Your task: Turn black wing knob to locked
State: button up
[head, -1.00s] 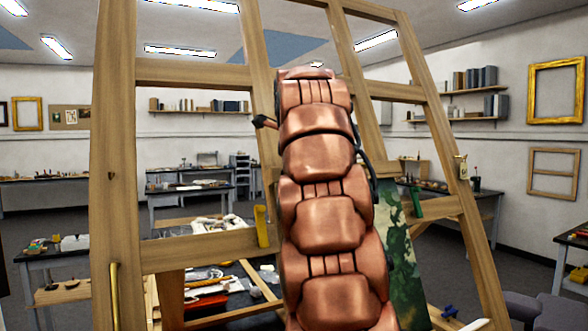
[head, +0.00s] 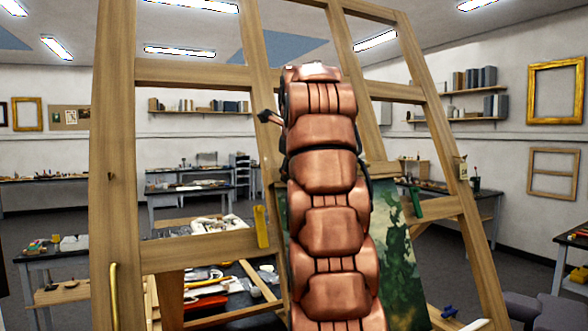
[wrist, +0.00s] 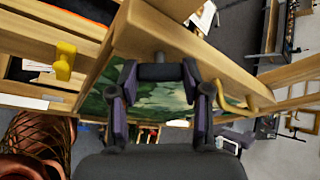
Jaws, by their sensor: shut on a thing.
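The black wing knob (wrist: 158,72) shows in the wrist view against a wooden beam of the large easel-like frame (wrist: 185,50). A short stem joins it to the beam. Its wing lies across the picture between the fingertips of my gripper (wrist: 158,77). My gripper is shut on it, with one dark purple finger at each end. In the head view my copper arm hides the knob, and I cannot make out the fingertips there. No locked mark is readable.
A yellow handle (head: 261,226) and a green one (head: 416,203) sit on the wooden frame (head: 115,200). A green painting (head: 400,230) stands behind my arm. A brass handle (head: 114,295) is at the left post. Work tables stand farther back.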

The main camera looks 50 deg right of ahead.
dwell(0.5)
jog(key=o, duration=1.2)
jog(key=shift+c, duration=0.2)
jog(key=shift+r, duration=0.1)
jog(key=shift+s+n+h, duration=0.1)
jog(key=shift+n+h, duration=0.3)
jog(key=shift+n, duration=0.1)
